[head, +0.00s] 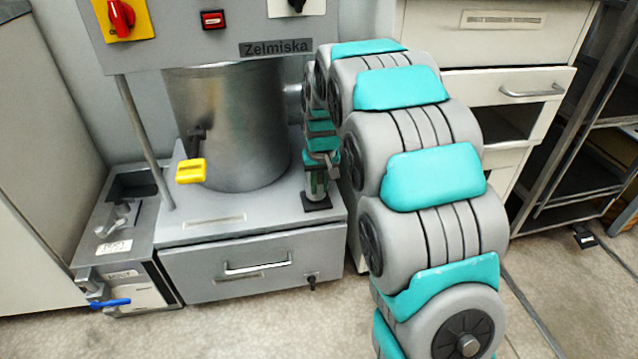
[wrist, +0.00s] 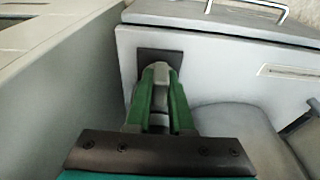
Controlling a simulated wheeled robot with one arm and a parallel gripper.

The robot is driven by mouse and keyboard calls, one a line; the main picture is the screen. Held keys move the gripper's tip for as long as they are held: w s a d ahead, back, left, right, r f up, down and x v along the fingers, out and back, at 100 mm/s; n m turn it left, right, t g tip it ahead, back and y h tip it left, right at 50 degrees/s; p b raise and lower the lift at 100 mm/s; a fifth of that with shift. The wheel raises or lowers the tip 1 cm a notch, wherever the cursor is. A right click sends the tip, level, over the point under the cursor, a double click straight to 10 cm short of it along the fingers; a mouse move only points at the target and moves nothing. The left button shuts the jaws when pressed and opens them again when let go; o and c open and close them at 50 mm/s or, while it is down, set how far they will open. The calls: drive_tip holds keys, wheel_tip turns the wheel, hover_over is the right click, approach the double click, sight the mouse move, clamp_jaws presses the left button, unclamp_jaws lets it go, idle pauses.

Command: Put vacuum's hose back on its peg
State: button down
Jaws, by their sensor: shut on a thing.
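My gripper (head: 317,186) points down at the right front of the grey machine's ledge. In the wrist view its green fingers (wrist: 160,72) are close together, shut on a small grey part that is mostly hidden between them. The fingertips are at a dark square plate (wrist: 146,62) on the grey surface. This plate also shows under the gripper in the head view (head: 317,206). I cannot tell whether the held part belongs to the vacuum's hose. No hose or peg is clearly visible.
A metal cylinder (head: 235,125) with a yellow handle (head: 190,171) stands left of my gripper. A drawer (head: 255,272) is below the ledge. A small unit with a blue lever (head: 110,303) is at left. A cabinet drawer (head: 530,92) stands partly open at right.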

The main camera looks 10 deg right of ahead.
drive_tip(key=shift+f, duration=0.85)
idle(1.1)
drive_tip(key=c, duration=0.7)
unclamp_jaws()
drive_tip(key=r, duration=0.2)
drive_tip(key=s+r, duration=0.1)
drive_tip(key=r, duration=0.4)
drive_tip(key=shift+s+r, duration=0.1)
drive_tip(key=shift+s, duration=0.05)
drive_tip(key=shift+s+r, duration=0.1)
drive_tip(key=shift+r, duration=0.1)
